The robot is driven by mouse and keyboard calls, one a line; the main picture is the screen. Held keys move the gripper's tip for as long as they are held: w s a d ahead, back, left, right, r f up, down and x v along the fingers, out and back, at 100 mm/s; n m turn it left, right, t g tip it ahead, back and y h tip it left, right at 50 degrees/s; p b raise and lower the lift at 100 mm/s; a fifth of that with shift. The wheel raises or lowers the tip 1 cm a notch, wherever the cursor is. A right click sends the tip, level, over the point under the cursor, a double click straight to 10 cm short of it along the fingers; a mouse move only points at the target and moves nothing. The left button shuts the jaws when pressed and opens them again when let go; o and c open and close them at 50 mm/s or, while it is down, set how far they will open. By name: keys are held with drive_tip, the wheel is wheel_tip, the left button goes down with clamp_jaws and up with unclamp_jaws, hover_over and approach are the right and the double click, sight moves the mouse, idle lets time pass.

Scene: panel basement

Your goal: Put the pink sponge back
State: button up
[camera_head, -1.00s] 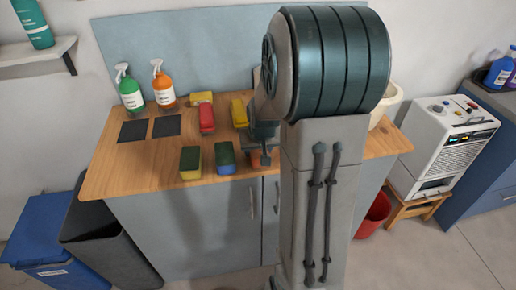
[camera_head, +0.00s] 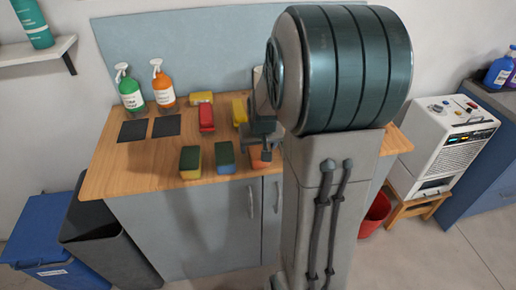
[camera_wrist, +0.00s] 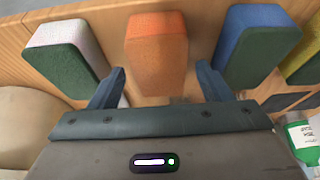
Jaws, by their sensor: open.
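In the wrist view a sponge with a pale, pinkish-white body and a dark green pad (camera_wrist: 66,48) lies at the left, outside my left-hand finger. It looks like the pink sponge; my arm hides it in the head view. My gripper (camera_wrist: 162,70) is open and empty, pointing down at the counter. An orange sponge (camera_wrist: 157,45) is in the gap between the fingers, not clasped; it also shows partly in the head view (camera_head: 260,161). A blue sponge with a green pad (camera_wrist: 256,48) lies outside the right-hand finger; it also shows in the head view (camera_head: 225,160).
On the wooden counter (camera_head: 130,165), a green-and-yellow sponge (camera_head: 190,163), a red sponge (camera_head: 207,118) and yellow sponges (camera_head: 239,110) lie nearby. Two dark squares (camera_head: 166,126) are empty. A green spray bottle (camera_head: 131,93) and an orange one (camera_head: 164,88) stand at the back.

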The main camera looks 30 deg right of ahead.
drive_tip(key=v, duration=0.9)
drive_tip(key=s+a+n+g+y, duration=0.1)
drive_tip(key=s+a+n, duration=0.2)
drive_tip(key=s+a, duration=0.9)
drive_tip(key=s, duration=0.2)
drive_tip(key=shift+s+a+f+g, duration=0.3)
drive_tip(key=shift+s+a, duration=0.1)
